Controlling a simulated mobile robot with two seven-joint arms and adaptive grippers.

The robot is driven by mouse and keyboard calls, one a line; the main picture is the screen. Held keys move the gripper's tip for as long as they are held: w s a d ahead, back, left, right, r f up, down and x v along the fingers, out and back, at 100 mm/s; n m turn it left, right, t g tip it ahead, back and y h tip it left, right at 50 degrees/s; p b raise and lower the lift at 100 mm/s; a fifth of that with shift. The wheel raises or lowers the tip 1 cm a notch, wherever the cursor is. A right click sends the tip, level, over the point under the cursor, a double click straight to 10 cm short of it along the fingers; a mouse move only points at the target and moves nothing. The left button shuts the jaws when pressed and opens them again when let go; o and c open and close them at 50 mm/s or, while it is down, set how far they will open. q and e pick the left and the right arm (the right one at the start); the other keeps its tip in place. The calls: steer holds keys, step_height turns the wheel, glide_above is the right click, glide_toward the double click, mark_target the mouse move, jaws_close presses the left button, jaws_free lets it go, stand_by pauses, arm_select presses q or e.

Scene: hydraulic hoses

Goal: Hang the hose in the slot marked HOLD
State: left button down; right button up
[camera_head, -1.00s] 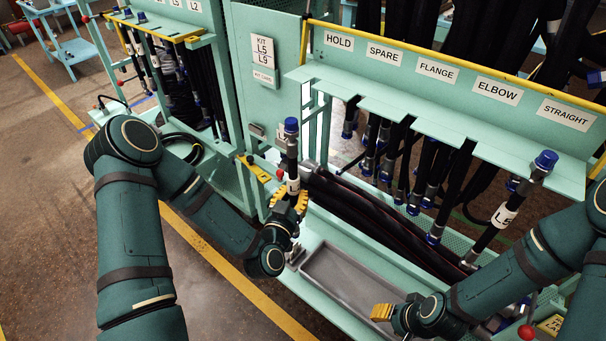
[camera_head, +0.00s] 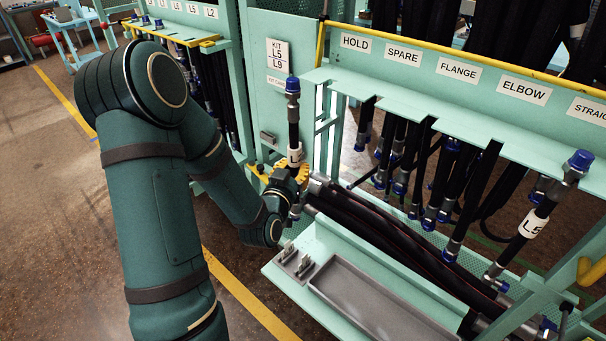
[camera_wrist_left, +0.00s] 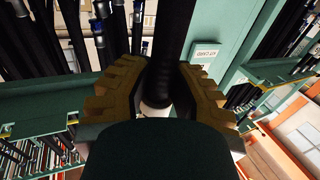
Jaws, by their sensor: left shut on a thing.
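My left gripper (camera_head: 290,177) is shut on a black hose (camera_head: 294,127) with a blue cap on its upper end and a white band near the jaws. The hose stands nearly upright in front of the teal kit panel, left of the rack. In the left wrist view the yellow jaws (camera_wrist_left: 157,88) close around the hose (camera_wrist_left: 174,40). The HOLD label (camera_head: 356,43) is on the rack's back board at its left end, above the slotted shelf (camera_head: 345,82). The held hose is apart from that shelf, to its left. My right gripper is out of view.
Labels SPARE (camera_head: 403,57), FLANGE (camera_head: 458,70) and ELBOW (camera_head: 524,91) follow to the right, with several hoses hanging below the shelf. An L5 hose (camera_head: 530,224) stands at the right. Thick hoses lie behind a grey tray (camera_head: 370,305). A yellow rail (camera_head: 450,47) runs along the rack top.

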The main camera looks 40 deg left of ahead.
arm_select(q)
steer(key=w+d+p, duration=0.1)
steer(key=w+p, duration=0.2)
steer(key=w, duration=0.9)
steer(key=shift+w+f, duration=0.35)
stand_by(1.2)
stand_by(0.5)
steer(key=c, duration=0.8)
jaws_free()
steer(key=shift+c, duration=0.2)
steer(key=shift+s, duration=0.15)
